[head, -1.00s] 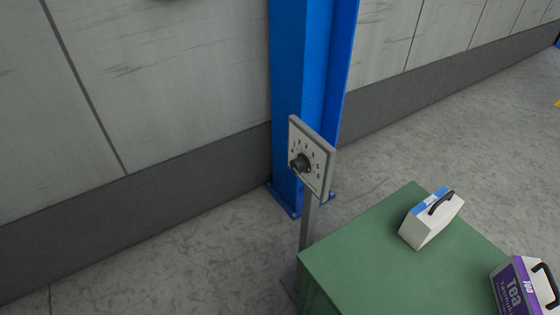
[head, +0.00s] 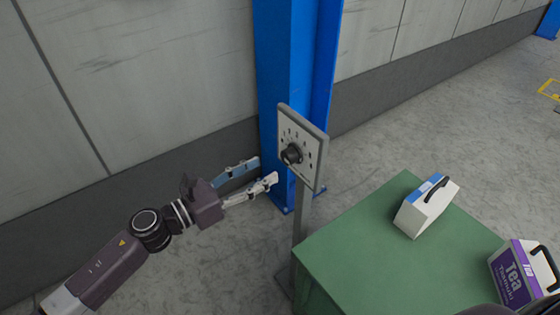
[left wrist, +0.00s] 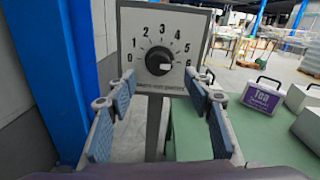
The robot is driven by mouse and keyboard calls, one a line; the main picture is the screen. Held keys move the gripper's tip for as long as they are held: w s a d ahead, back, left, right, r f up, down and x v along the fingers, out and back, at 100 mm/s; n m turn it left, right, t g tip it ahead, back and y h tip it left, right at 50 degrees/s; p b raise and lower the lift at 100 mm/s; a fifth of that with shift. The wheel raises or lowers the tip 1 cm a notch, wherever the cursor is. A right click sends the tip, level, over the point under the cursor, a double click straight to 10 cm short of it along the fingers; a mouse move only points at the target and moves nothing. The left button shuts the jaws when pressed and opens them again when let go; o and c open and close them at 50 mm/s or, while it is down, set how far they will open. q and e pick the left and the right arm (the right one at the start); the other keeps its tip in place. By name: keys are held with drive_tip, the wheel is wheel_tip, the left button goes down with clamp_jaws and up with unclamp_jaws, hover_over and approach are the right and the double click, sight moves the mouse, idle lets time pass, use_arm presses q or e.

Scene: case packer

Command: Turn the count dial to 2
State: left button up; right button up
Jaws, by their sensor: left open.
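The count dial is a black knob (head: 291,154) on a pale square plate (head: 312,150) mounted on a grey post. In the left wrist view the knob (left wrist: 158,61) faces me, with printed numbers arched around it. A white mark on the knob points right and slightly down, near the 6. My left gripper (head: 266,171) is open and empty, left of the plate and a little below knob height in the head view. In the left wrist view its fingers (left wrist: 159,88) are spread either side of the knob's line, apart from it. My right gripper is not in view.
A blue column (head: 290,70) stands behind the plate, against a grey wall. A green-topped table (head: 365,250) is to the right, bearing a white and blue box (head: 424,212) and a purple and white Tea box (head: 514,280). Floor left of the post is clear.

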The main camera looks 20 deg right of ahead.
sight(285, 158)
use_arm(q)
drive_tip(key=x, duration=0.6)
drive_tip(key=shift+w+d, duration=0.3)
drive_tip(key=shift+d, duration=0.05)
drive_tip(key=c, duration=1.2)
